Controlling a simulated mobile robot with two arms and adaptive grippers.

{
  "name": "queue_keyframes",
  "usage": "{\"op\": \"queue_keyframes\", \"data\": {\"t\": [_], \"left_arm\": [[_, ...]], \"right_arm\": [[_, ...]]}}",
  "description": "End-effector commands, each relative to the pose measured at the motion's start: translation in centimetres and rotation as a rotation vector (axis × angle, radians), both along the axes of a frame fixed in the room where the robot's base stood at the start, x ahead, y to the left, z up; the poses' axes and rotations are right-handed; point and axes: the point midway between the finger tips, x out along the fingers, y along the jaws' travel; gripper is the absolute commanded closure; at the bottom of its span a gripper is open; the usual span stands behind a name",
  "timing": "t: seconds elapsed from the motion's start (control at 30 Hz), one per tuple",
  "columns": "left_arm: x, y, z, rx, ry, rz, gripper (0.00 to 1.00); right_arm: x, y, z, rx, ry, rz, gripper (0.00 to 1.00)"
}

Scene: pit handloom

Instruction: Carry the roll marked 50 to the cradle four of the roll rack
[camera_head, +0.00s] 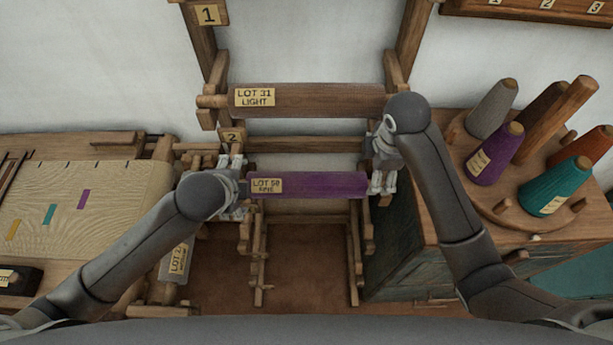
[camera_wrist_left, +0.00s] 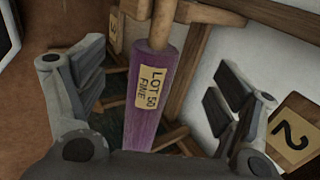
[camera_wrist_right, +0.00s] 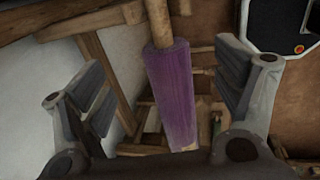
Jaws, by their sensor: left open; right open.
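The purple roll labelled LOT 50 FINE (camera_head: 325,185) lies level across the roll rack, below the plaque marked 2 (camera_head: 232,136). Its label also shows in the left wrist view (camera_wrist_left: 152,90). My left gripper (camera_head: 238,190) is open at the roll's left end, and my right gripper (camera_head: 383,180) is open at its right end. In both wrist views the roll runs between the spread fingers, with gaps on each side; it is purple in the right wrist view (camera_wrist_right: 172,95). The roll rack (camera_head: 207,60) shows plaques 1, 2 and, in the left wrist view, a 3. I cannot make out a plaque marked 4.
A brown roll labelled LOT 31 LIGHT (camera_head: 320,100) lies higher on the rack. At right, a cabinet (camera_head: 400,250) bears a round stand with several yarn cones (camera_head: 493,153). At left is a loom with pale cloth (camera_head: 85,205). The floor (camera_head: 310,260) below the rack is partly open.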

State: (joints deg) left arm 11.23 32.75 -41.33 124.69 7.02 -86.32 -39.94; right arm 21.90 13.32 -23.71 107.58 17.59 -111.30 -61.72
Motion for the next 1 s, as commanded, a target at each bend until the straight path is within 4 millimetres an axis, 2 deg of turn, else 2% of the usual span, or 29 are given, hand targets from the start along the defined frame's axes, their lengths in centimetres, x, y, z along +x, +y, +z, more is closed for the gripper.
{"op": "queue_keyframes", "data": {"t": [0.27,0.7,1.0], "left_arm": [[0.4,0.0,-0.7,-0.001,0.001,0.000,0.14],[4.2,0.0,-6.4,0.000,0.002,0.001,0.14],[5.8,0.0,-8.7,0.000,0.001,0.000,0.14]], "right_arm": [[0.1,0.0,-0.8,0.000,0.004,-0.001,0.14],[1.4,0.0,-7.5,0.000,0.004,-0.002,0.14],[1.9,0.0,-10.3,0.000,0.002,-0.001,0.14]]}}
